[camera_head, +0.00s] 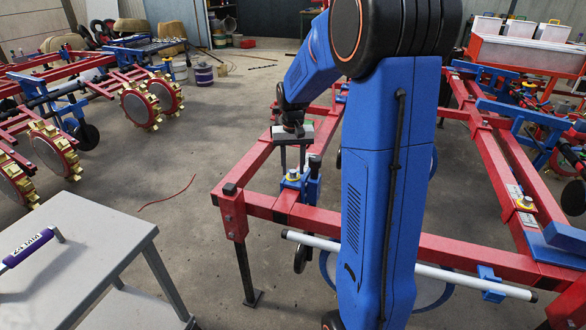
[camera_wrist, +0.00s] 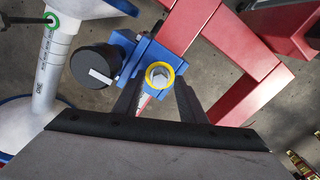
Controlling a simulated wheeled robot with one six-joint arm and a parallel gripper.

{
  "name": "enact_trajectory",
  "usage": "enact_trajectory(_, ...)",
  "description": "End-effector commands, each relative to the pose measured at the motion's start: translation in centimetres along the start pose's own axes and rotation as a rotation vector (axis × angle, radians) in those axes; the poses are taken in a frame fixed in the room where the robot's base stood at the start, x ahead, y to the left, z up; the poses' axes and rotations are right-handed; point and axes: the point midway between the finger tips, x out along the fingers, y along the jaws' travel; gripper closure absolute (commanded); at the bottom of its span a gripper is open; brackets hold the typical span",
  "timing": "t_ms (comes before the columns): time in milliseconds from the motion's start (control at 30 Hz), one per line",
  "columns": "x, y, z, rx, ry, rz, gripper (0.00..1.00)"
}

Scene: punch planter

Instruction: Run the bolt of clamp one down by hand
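A blue clamp (camera_head: 311,186) with a yellow-ringed bolt (camera_head: 293,175) sits on the red frame (camera_head: 262,205), under my gripper (camera_head: 293,163). The gripper is open and empty. A black round knob (camera_wrist: 90,72) with a white mark is left of the bolt, by the blue bracket. Whether the fingertips reach the bolt's height is unclear.
My blue arm covers the middle of the head view. A white bar (camera_head: 450,274) crosses the frame's front. A grey table (camera_head: 60,260) with a purple-handled tool (camera_head: 30,247) stands at left. Floor between is mostly clear.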

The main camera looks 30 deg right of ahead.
Motion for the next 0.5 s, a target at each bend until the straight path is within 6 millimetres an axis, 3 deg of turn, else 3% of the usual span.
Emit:
enact_trajectory(367,0.60,0.01,0.04,0.000,0.000,0.000,0.62)
enact_trajectory(500,0.59,0.01,0.04,0.000,0.000,0.000,0.91)
